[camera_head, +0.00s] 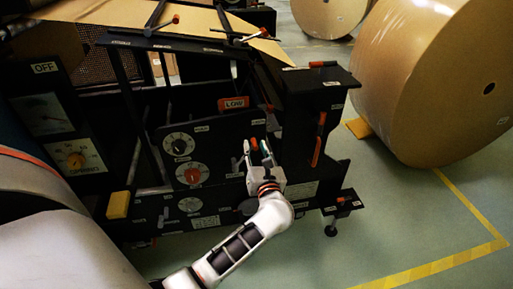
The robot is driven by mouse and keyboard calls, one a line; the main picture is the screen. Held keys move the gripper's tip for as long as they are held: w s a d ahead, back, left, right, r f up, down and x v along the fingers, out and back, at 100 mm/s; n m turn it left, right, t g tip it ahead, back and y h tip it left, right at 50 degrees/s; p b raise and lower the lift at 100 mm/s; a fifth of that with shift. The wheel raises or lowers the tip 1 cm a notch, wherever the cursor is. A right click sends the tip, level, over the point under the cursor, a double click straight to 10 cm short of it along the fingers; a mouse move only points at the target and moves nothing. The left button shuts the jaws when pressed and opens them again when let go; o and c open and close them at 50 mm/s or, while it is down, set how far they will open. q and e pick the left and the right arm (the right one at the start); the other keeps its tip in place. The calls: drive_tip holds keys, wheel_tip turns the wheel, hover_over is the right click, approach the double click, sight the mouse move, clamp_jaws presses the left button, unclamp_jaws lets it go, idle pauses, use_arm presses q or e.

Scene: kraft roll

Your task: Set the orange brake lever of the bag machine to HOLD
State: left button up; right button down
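The bag machine (215,85) is a dark machine with several dials and levers. A long orange lever (320,138) stands nearly upright in the side of its right-hand column; its label is too small to read, so I cannot tell whether it stands at HOLD. My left gripper (257,148) is in front of the machine, left of this lever and apart from it. Its fingers are spread. My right gripper is not in view.
A big kraft roll (425,75) stands at the right. The floor (400,215) at front right is clear.

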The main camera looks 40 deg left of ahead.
use_arm(q)
drive_tip(key=shift+w+a, duration=0.25)
clamp_jaws()
